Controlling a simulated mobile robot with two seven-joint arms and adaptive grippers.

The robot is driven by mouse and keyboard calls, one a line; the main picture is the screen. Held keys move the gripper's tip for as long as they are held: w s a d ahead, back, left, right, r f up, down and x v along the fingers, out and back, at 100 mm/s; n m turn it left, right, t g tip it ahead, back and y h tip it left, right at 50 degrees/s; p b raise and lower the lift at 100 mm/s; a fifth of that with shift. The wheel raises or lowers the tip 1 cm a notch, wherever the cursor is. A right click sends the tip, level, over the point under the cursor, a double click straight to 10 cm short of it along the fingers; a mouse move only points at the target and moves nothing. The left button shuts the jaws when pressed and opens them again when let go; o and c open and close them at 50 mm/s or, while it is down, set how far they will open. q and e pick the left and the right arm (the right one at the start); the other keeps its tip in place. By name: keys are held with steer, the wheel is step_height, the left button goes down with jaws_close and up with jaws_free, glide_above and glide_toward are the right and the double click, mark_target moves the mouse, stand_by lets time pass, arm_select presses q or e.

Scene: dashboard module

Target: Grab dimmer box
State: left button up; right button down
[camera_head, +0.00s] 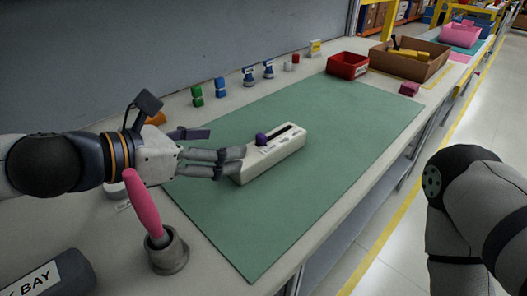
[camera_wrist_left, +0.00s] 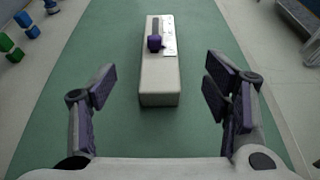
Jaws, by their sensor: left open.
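The dimmer box (camera_head: 273,152) is a long white block with a dark slot and a purple knob (camera_head: 261,139) on top. It lies on the green mat (camera_head: 340,123). In the left wrist view the box (camera_wrist_left: 160,78) stands between and ahead of the spread fingers, with clear gaps on both sides. My left gripper (camera_head: 232,163) is open at the near left end of the box in the head view; it also shows in the left wrist view (camera_wrist_left: 160,95). Whether a finger touches the box is unclear. My right gripper is out of view.
A metal cup (camera_head: 168,254) with a pink-handled tool stands close below my left gripper. Green and blue small parts (camera_head: 220,88) line the mat's back edge. A red bin (camera_head: 347,66) and cardboard box (camera_head: 408,62) stand at the far end. The mat's right part is clear.

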mark_target(261, 138)
arm_select(q)
steer(key=x, duration=0.6)
steer(key=b+x, duration=0.1)
steer(key=x, duration=0.5)
steer(key=shift+r, duration=0.35)
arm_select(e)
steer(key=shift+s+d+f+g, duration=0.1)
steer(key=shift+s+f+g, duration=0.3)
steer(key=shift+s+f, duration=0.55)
arm_select(q)
steer(key=c, duration=1.6)
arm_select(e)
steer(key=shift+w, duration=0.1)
